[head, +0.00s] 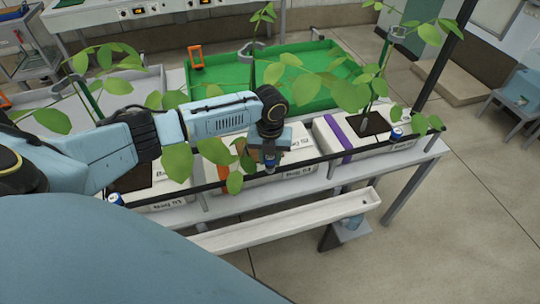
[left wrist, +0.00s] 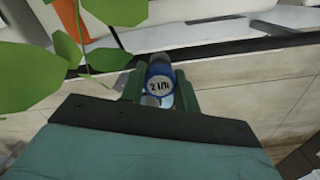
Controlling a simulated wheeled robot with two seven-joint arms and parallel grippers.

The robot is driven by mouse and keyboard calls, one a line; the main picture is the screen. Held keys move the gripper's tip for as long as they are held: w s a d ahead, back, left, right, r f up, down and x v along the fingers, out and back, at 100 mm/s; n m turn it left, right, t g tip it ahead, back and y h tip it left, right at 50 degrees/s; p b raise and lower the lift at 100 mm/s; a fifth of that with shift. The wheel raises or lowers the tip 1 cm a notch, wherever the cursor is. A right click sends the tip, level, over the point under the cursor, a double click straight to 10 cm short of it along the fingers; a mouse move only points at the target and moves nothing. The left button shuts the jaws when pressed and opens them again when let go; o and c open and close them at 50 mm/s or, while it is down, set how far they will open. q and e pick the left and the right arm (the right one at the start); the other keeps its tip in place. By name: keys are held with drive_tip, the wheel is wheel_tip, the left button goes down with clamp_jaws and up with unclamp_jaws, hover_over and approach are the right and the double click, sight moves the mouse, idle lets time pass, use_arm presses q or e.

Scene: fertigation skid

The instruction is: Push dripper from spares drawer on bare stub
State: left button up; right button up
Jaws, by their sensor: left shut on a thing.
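My left gripper (head: 270,158) hangs over the front of the middle grow bag, close to the black pipe (head: 345,155). It is shut on a blue dripper, a small round cap marked "2 l/h" that shows between the green fingers in the left wrist view (left wrist: 160,84). In the left wrist view the dripper is just in front of the dark pipe (left wrist: 215,48). I cannot tell whether it touches the pipe. No bare stub can be made out; the gripper and leaves cover that area. My right gripper is not in view.
Other blue drippers sit on the pipe at the right (head: 397,132) and left (head: 116,199). White grow bags (head: 330,140) with leafy plants line the bench, and leaves hang around my left arm. A white gutter (head: 290,224) runs below. A green tray (head: 215,82) lies behind.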

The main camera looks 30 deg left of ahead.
use_arm(q)
drive_tip(key=shift+p, duration=0.3)
idle(0.4)
drive_tip(key=shift+f, duration=0.4)
idle(0.4)
idle(0.6)
drive_tip(key=shift+f, duration=0.6)
idle(0.9)
idle(0.9)
drive_tip(key=o, duration=0.8)
